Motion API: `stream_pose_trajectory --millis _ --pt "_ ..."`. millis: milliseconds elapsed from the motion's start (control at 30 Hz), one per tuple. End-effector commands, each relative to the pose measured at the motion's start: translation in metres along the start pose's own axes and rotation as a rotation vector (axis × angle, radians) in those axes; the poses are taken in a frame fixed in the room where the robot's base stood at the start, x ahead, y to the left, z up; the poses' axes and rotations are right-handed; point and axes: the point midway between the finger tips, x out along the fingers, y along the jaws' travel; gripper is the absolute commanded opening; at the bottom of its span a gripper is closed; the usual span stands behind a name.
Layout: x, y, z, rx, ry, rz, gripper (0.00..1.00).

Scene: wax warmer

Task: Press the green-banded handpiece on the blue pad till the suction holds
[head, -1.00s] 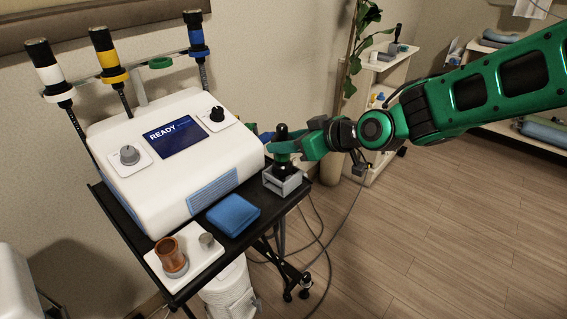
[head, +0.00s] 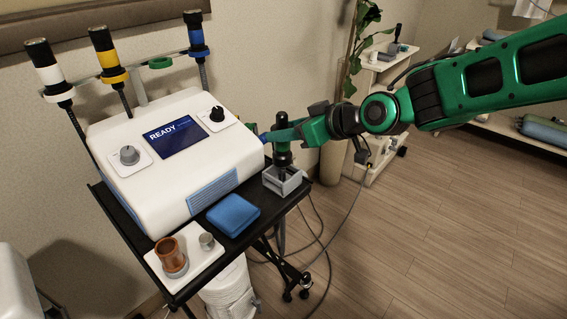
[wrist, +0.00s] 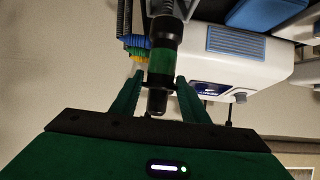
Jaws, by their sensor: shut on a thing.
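The green-banded handpiece (head: 283,146) stands upright over a grey square holder (head: 292,183) at the right end of the black cart. My gripper (head: 290,135) is shut on it from the right. In the wrist view my two green fingers (wrist: 153,98) sit on either side of the handpiece (wrist: 161,66), at or just by its green band. The handpiece has been raised, but its lower end still appears inside the holder. The blue pad (head: 233,214) lies flat on the cart, left of and nearer than the holder.
The white machine (head: 172,150) with a READY screen fills the back of the cart. White, yellow and blue-banded handpieces (head: 197,34) hang on a rack behind it. A white tray (head: 190,275) with a brown cup stands at the front left. Cables hang beneath the holder.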

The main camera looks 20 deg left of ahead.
Motion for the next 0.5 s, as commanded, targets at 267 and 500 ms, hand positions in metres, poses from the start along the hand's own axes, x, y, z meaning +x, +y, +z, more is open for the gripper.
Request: stream_pose_trajectory --millis 267,500 --pt "-0.002 0.0 -0.005 -0.001 0.002 0.0 0.0" --pt "-0.007 0.0 -0.014 -0.001 0.003 0.0 0.0"
